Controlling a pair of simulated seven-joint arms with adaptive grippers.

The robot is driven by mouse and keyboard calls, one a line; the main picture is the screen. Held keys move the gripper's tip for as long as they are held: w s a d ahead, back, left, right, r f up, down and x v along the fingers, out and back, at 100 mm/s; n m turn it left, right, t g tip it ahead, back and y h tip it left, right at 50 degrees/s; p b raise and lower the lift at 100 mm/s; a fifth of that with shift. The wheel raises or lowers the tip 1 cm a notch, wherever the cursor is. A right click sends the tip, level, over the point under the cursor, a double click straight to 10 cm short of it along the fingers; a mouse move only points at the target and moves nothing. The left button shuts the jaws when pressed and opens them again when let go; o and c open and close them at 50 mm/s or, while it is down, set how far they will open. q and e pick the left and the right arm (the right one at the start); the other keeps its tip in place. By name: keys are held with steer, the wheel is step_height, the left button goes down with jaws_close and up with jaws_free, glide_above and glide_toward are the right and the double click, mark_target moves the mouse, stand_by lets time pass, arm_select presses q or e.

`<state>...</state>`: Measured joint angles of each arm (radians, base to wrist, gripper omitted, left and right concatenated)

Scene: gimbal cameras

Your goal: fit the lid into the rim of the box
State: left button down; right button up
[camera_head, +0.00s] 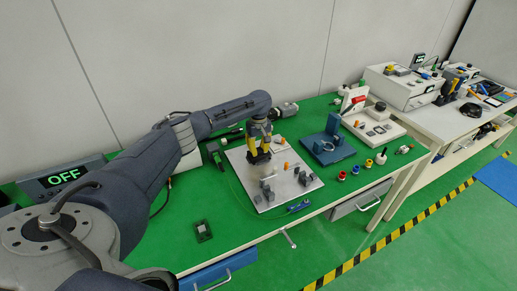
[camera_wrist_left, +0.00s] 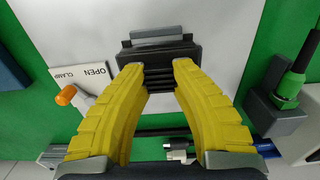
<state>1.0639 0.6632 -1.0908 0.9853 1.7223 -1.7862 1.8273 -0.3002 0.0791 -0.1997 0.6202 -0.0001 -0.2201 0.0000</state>
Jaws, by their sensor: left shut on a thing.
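My left gripper (camera_head: 257,157) has yellow fingers and hangs over the pale metal plate (camera_head: 243,180) on the green bench. In the left wrist view the fingertips (camera_wrist_left: 160,75) are closed on a dark ribbed part (camera_wrist_left: 160,80), near a dark block with a grey top (camera_wrist_left: 162,38). I cannot tell whether the ribbed part is the lid, or whether it is separate from the block. Grey fixtures (camera_head: 268,193) stand on the plate in front of the gripper. I cannot pick out the box and its rim for certain. My right gripper is out of view.
An orange-handled clamp (camera_wrist_left: 66,95) stands beside an OPEN/CLAMP label. A blue fixture (camera_head: 327,146) and small coloured parts (camera_head: 355,170) are right of the plate. The green bench front is mostly clear.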

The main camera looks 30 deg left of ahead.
mark_target(259, 149)
arm_select(q)
steer(key=shift+f, duration=0.1)
steer(key=c, duration=1.1)
jaws_free()
step_height(259, 149, up, 12)
